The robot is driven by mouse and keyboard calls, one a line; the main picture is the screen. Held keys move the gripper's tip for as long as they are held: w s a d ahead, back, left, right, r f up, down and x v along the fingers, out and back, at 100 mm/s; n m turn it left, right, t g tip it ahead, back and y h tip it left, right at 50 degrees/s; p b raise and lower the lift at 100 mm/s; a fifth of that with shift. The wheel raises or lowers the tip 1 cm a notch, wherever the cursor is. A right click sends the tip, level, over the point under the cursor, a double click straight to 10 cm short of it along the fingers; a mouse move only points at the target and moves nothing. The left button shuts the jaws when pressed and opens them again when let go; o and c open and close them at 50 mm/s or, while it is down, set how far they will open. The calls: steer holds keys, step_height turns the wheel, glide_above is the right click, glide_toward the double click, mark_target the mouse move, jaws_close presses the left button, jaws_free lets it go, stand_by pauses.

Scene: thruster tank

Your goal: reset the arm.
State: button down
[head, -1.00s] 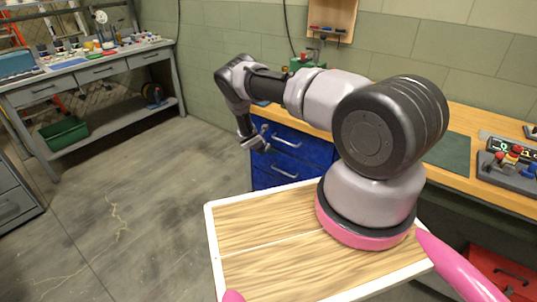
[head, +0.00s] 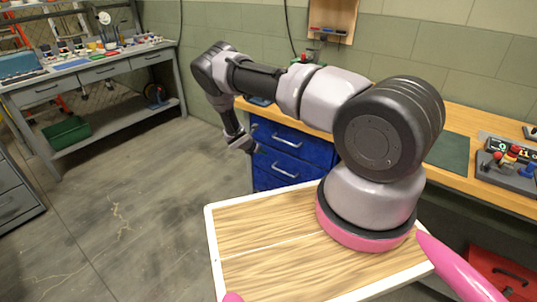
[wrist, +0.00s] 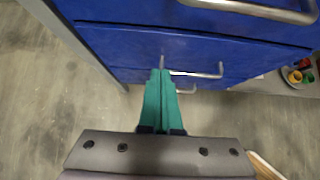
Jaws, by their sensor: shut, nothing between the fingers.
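My gripper (head: 243,144) hangs at the end of my arm, pointing down in front of the blue drawer cabinet in the head view. In the wrist view my gripper's teal fingers (wrist: 160,98) are together with nothing between them. The blue drawer cabinet (head: 290,150) with silver handles stands just beyond it. In the wrist view its blue drawer front (wrist: 180,45) and handles lie close past the fingertips; I cannot tell the exact gap.
The wooden workbench top (head: 468,118) holds a device with coloured knobs (head: 512,165) at right. A grey bench (head: 95,75) with drawers stands at far left. A green bin (head: 66,131) sits on its lower shelf. The concrete floor (head: 150,190) between is clear.

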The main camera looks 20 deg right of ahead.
step_height(320, 180, up, 25)
steer(key=s+m+g, duration=0.1)
steer(key=s+m, duration=0.1)
steer(key=m, duration=0.7)
steer(key=s+d+r+m+y, duration=0.15)
steer(key=s+r+m, duration=0.25)
steer(key=r, duration=0.6)
steer(key=s+r+m+y, duration=0.2)
steer(key=s+r+m, duration=0.2)
steer(key=r, duration=0.6)
steer(key=s+r+m+y, duration=0.3)
steer(key=s+r+m, duration=0.4)
steer(key=s+r, duration=0.7)
steer(key=s+a+r+m+t+y, duration=0.1)
steer(key=s+a+r+m, duration=0.1)
steer(key=s, duration=0.7)
steer(key=s+a+r+m+t+y, duration=0.1)
steer(key=s+a+r+m+t, duration=0.1)
steer(key=s, duration=0.7)
step_height(320, 180, up, 2)
steer(key=shift+a+m+y, duration=0.35)
steer(key=shift+m, duration=0.35)
